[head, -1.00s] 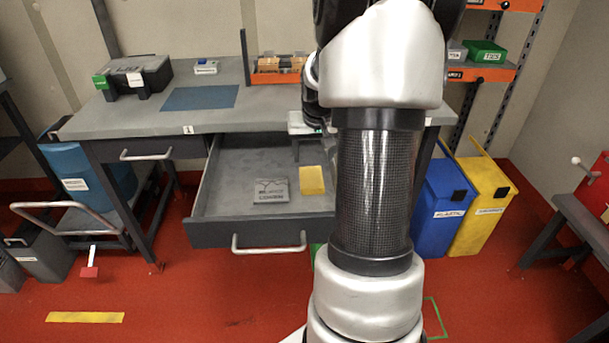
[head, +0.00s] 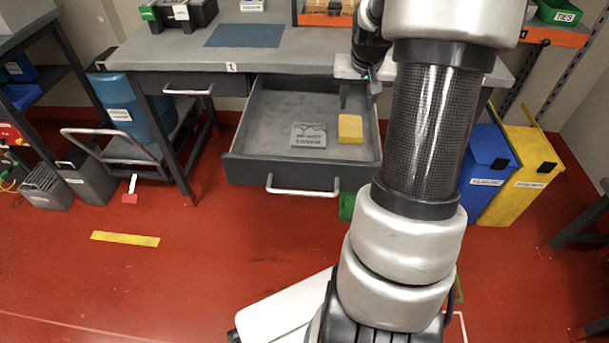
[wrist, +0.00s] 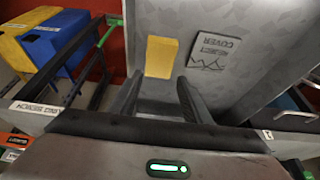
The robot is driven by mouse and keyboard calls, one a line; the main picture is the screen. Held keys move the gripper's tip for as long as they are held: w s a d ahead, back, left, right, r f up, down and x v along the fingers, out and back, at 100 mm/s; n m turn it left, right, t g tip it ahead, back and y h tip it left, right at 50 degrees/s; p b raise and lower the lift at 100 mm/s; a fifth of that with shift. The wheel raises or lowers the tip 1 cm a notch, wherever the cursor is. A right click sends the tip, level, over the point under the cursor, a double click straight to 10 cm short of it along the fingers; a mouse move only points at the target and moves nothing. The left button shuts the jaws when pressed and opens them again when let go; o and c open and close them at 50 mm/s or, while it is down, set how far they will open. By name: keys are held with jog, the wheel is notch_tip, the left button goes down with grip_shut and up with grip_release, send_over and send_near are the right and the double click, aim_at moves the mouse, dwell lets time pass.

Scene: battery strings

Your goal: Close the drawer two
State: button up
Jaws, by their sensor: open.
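An open drawer (head: 245,165) with a grey front hangs out under the workbench, its bar handle (head: 302,191) across the front. I cannot read a number on it. A grey plate marked "reject cover" (head: 308,136) and a yellow block (head: 350,129) lie inside; the wrist view also shows the plate (wrist: 215,50) and the block (wrist: 161,57).
A shut drawer (head: 190,84) is left of the open one. The workbench top (head: 180,50) carries a blue mat (head: 246,36). A blue bin (head: 487,165) and a yellow bin (head: 520,175) stand at right. A trolley (head: 110,140) is at left. Red floor before the drawer is clear.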

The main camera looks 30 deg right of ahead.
jog(key=shift+a, duration=0.1)
jog(key=c, duration=0.4)
jog(key=a+n, duration=0.2)
jog(key=a, duration=0.1)
jog(key=w+a+n, duration=0.1)
jog(key=a+n, duration=0.1)
jog(key=a, duration=0.1)
jog(key=a+n+p, duration=0.1)
jog(key=a+n, duration=0.2)
jog(key=a, duration=0.1)
jog(key=shift+w+a+g, duration=0.1)
jog(key=shift+w+g, duration=0.2)
grip_shut()
jog(key=n+p, duration=0.2)
jog(key=n, duration=1.7)
send_over(231, 174)
jog(key=s+d, duration=0.4)
jog(key=s+a+n, duration=0.5)
jog(key=a+n, duration=0.3)
jog(key=n, duration=0.2)
jog(key=shift+w+d+f+b, duration=0.65)
jog(key=shift+w+f, duration=0.4)
jog(key=shift+f, duration=0.4)
jog(key=shift+w+d+f+b, duration=0.6)
jog(key=shift+w+f, duration=0.45)
jog(key=shift+f, duration=0.45)
jog(key=shift+w+d+f+b, duration=0.65)
jog(key=shift+w+f, duration=0.4)
jog(key=shift+f, duration=0.4)
